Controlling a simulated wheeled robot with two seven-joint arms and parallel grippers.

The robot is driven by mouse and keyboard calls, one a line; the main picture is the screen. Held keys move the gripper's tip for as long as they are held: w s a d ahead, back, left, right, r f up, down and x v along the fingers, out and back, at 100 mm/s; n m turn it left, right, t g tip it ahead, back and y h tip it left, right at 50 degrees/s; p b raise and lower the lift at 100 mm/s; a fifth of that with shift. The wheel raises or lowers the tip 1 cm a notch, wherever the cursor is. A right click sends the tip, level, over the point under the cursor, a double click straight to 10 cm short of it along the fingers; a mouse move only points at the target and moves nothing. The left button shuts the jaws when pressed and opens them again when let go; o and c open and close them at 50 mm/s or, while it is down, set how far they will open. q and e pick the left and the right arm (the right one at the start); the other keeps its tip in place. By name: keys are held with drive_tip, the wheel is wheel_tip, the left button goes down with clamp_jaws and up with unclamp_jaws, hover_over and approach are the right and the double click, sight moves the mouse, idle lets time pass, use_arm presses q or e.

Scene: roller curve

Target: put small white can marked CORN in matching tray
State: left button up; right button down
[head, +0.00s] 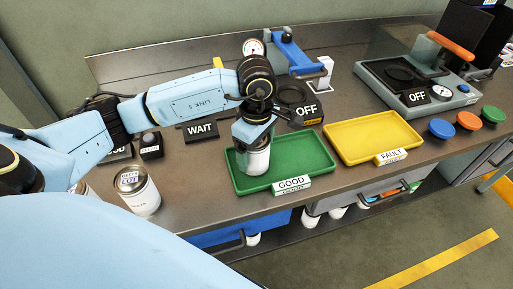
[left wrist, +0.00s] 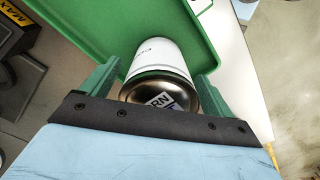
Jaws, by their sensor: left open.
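The small white can (head: 258,160) stands in the left part of the green tray (head: 314,184), whose plate reads GOOD. In the left wrist view the can (left wrist: 160,62) shows a metal end with a label on which only "RN" is readable. My left gripper (head: 256,143) is over the can and open. Its green fingers (left wrist: 160,75) are on either side of the can, with a gap visible in the left wrist view. The yellow tray (head: 358,127), marked FAULT, is empty to the right. My right gripper is not seen.
A larger white can (head: 139,193) stands at the bench's left front, with another partly hidden beside it. A WAIT sign (head: 200,130) and a gauge device marked OFF (head: 306,111) are behind the green tray.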

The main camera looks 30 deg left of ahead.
use_arm(q)
wheel_tip(320, 180, up, 11)
drive_tip(key=shift+r, duration=0.2)
